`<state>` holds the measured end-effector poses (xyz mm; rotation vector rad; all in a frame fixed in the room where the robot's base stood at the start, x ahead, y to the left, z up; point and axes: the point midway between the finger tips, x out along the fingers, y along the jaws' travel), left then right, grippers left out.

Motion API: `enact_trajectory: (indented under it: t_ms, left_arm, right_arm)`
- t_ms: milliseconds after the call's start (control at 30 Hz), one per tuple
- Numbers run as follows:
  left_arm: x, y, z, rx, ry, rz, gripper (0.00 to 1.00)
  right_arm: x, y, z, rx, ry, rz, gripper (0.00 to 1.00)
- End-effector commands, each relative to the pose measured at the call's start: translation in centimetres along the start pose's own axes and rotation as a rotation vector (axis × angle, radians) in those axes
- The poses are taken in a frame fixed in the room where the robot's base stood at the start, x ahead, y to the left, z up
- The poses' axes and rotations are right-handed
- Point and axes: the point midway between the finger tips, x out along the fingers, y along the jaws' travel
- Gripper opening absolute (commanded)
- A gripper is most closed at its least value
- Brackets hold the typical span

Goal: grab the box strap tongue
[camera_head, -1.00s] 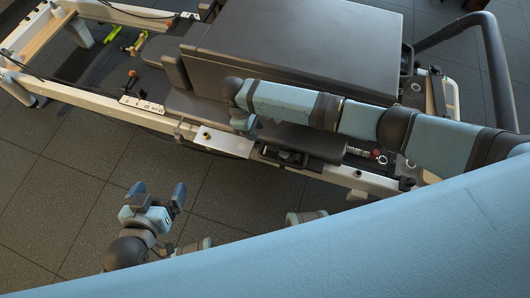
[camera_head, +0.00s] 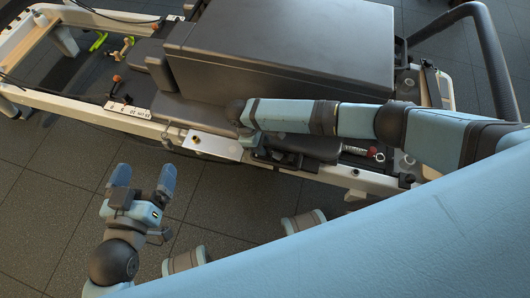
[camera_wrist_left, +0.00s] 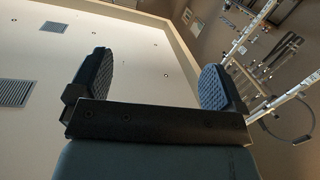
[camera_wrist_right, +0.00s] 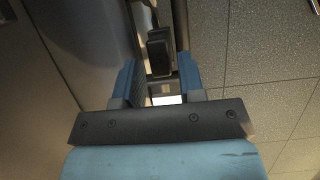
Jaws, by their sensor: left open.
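The large dark box (camera_head: 290,45) lies on the reformer (camera_head: 130,112). I cannot make out its strap tongue with certainty. In the right wrist view, a dark, narrow padded piece (camera_wrist_right: 158,50) shows beyond and between the fingers of my right gripper (camera_wrist_right: 160,82); I cannot tell whether it is the tongue. The right fingers are apart, with no grip on it visible. In the head view, my right wrist is beside the box's near left side and its fingers are mostly hidden. My left gripper (camera_head: 143,180) is open and empty over the floor, also seen in the left wrist view (camera_wrist_left: 150,80).
The reformer's light frame rail crosses in front, with a metal plate (camera_head: 214,145) on its near side. A dark curved bar (camera_head: 490,50) stands at the right end. The tiled floor (camera_head: 50,200) at the near left is clear.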

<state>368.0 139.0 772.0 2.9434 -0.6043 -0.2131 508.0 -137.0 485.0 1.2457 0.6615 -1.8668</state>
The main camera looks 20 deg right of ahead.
Motion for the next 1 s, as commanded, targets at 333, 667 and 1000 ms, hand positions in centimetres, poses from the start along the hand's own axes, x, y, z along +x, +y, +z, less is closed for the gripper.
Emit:
enact_trajectory:
  t_ms: [333, 667, 1000]
  left_arm:
    - [0.2, 0.8, -1.5, -0.01, 0.082, 0.03, 0.96]
    - [0.2, 0.8, -1.4, -0.01, 0.079, 0.029, 0.96]
    - [0.2, 0.8, -1.6, -0.007, 0.069, 0.026, 0.96]
  right_arm:
    - [2.3, 0.0, 0.0, 0.0, 0.001, 0.0, 0.36]
    - [2.3, 0.0, 0.0, 0.0, 0.001, 0.0, 0.0]
    - [1.6, 0.0, 0.2, 0.0, 0.002, 0.0, 0.0]
